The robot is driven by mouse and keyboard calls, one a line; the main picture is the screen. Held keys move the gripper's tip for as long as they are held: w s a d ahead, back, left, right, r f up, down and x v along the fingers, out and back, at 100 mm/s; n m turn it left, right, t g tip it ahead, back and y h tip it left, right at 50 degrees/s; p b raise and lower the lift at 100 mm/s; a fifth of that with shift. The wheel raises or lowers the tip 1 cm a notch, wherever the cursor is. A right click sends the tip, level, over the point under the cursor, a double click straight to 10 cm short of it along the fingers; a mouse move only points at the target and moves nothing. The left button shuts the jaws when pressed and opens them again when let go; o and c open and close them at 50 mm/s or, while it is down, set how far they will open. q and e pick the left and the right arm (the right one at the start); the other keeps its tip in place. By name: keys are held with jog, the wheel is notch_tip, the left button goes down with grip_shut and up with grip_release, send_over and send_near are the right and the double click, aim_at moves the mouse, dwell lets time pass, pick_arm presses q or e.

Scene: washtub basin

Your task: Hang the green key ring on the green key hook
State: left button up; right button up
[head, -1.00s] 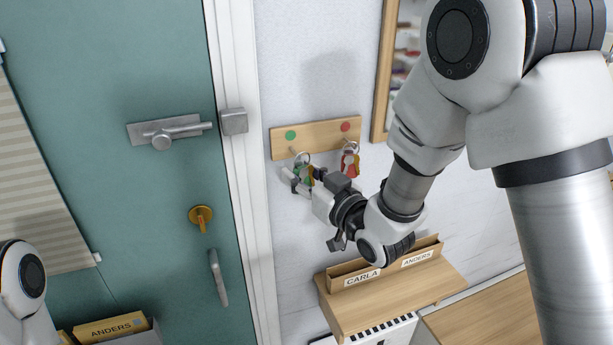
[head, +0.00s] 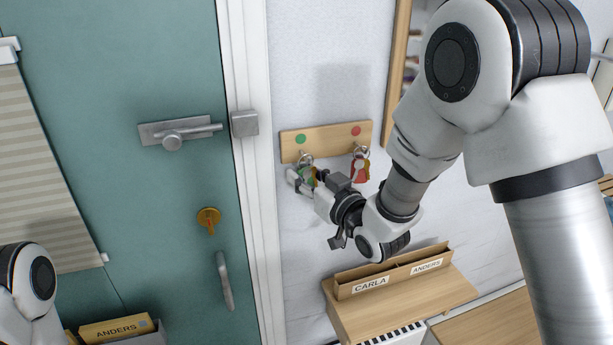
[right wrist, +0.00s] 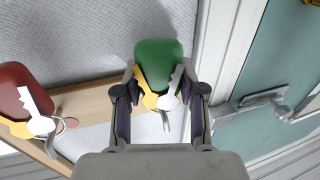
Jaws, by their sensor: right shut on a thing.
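The green key ring (head: 309,173) has a green tag with yellow and silver keys. My right gripper (head: 306,178) is shut on it, just below the green-dotted side of the wooden key board (head: 327,140). The metal ring is at the green key hook (head: 303,153); I cannot tell whether it is around the peg or in front of it. In the right wrist view the green tag (right wrist: 158,58) extends past the fingers, with the keys between them (right wrist: 160,92). My left gripper is out of view.
A red key ring (head: 360,167) hangs under the red dot, close to the right of my gripper; its red tag shows in the right wrist view (right wrist: 14,88). A teal door (head: 120,80) with handles is left. A shelf with a letter holder (head: 400,272) is below.

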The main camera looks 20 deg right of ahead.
jog(key=o, duration=1.2)
jog(key=shift+s, duration=0.1)
jog(key=v, duration=0.8)
jog(key=s+d+f+m+g+h+b, duration=0.1)
jog(key=s+f+g+h+b, duration=0.2)
jog(key=f, duration=1.2)
jog(key=s+d+f+m+g+b, duration=0.1)
jog(key=s+f+g+b, duration=0.2)
jog(key=f, duration=1.1)
jog(key=s+d+f+g+b, duration=0.1)
jog(key=s+f+g, duration=0.2)
jog(key=s+f, duration=0.4)
jog(key=s+d+f+m+g+h+b, duration=0.1)
jog(key=s+f+g, duration=0.3)
jog(key=s+f, duration=0.4)
jog(key=s+d+f+g+h, duration=0.1)
jog(key=s+f+g, duration=0.3)
jog(key=s+f, duration=0.3)
jog(key=shift+s+d+f+m+b, duration=0.15)
jog(key=shift+s+m+b, duration=0.25)
jog(key=shift+s, duration=0.4)
